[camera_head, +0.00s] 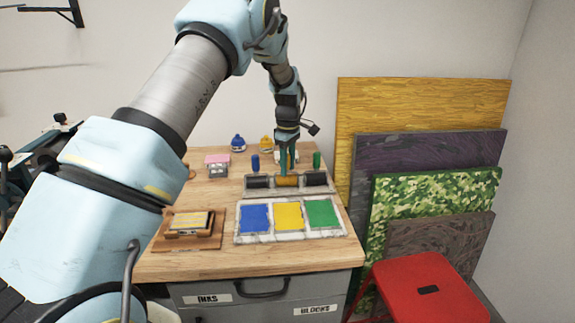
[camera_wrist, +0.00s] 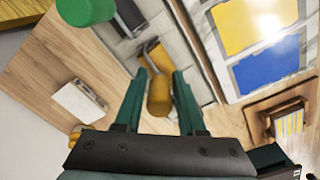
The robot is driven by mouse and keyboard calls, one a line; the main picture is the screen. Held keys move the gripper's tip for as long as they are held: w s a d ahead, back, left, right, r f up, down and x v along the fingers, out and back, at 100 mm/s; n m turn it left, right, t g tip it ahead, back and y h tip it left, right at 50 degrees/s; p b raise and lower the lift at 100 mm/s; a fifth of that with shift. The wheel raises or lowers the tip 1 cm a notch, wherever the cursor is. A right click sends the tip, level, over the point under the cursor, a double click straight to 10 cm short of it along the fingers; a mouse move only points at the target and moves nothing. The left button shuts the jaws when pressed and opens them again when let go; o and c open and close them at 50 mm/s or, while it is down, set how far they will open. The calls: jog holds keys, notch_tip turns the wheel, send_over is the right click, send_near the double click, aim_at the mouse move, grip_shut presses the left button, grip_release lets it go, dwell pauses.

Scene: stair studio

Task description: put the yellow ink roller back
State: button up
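The yellow ink roller (camera_head: 287,181) sits in the middle of the grey roller rack (camera_head: 262,191), between a blue-handled roller (camera_head: 255,163) and a green-handled roller (camera_head: 317,160). My gripper (camera_head: 287,160) is right above it, pointing down, and hides its handle in the head view. In the wrist view, the yellow handle (camera_wrist: 158,97) stands between my two fingers (camera_wrist: 160,78), with a narrow gap on each side. My gripper is open around the handle and does not appear to press on it. The green handle shows in the wrist view (camera_wrist: 85,10).
An ink tray (camera_head: 240,238) with blue, yellow and green pads lies in front of the rack. A wooden block (camera_head: 182,240) is at left. Ink bottles and a pink-topped box (camera_head: 217,162) stand behind. A red stool (camera_head: 425,287) and leaning panels are at right.

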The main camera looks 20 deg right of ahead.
jog(key=shift+o, duration=1.4)
